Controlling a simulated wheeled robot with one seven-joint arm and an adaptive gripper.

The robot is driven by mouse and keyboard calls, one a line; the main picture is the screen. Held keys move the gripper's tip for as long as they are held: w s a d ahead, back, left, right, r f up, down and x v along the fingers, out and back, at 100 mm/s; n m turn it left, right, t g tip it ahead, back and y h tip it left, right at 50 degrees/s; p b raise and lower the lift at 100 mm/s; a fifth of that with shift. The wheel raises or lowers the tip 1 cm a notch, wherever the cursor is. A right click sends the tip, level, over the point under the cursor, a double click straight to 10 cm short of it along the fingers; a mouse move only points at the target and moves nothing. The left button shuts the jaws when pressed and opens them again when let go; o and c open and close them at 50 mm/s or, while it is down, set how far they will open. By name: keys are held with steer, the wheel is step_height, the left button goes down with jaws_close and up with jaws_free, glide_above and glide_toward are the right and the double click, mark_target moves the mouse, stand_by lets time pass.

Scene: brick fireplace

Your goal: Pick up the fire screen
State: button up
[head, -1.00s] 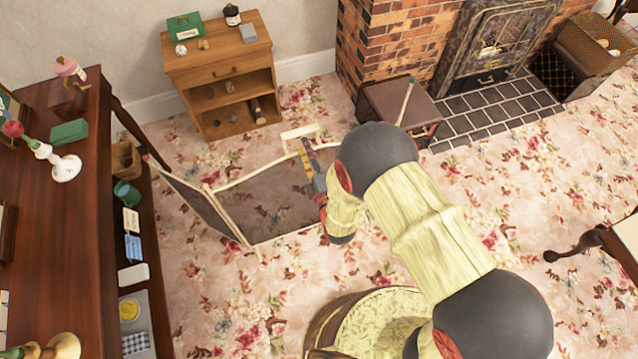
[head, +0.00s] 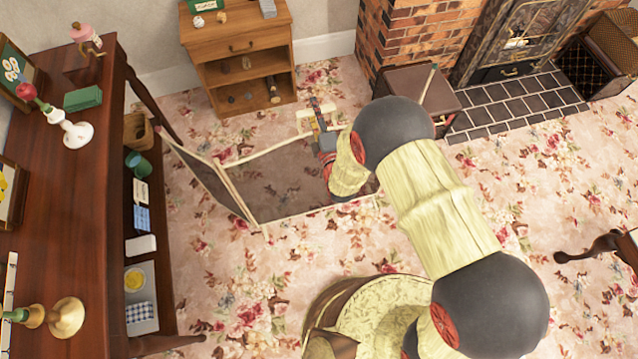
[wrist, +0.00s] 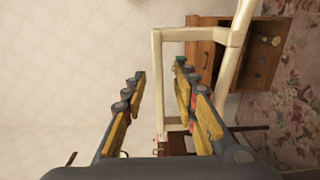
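The fire screen (head: 285,185) stands on the carpet in the head view, with dark see-through panels in a cream frame. One side panel (head: 208,178) is folded at an angle toward the wooden desk. A cream handle loop shows at its top, partly hidden by my gripper (head: 316,106). In the wrist view, my gripper (wrist: 160,75) is open, its yellow-padded fingers apart with nothing held between them. The cream frame (wrist: 198,34) runs beyond the fingertips and passes behind the right finger. My arm hides the screen's right end in the head view.
A small wooden cabinet (head: 240,45) stands behind the screen. A dark box (head: 410,85) sits beside the brick fireplace (head: 405,35). A long wooden desk (head: 70,220) with ornaments lines the left side. Open carpet (head: 540,190) lies to the right.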

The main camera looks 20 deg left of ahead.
steer(key=shift+c, duration=0.8)
jaws_close()
steer(key=shift+w+a+r, duration=0.1)
steer(key=shift+r, duration=0.1)
stand_by(0.3)
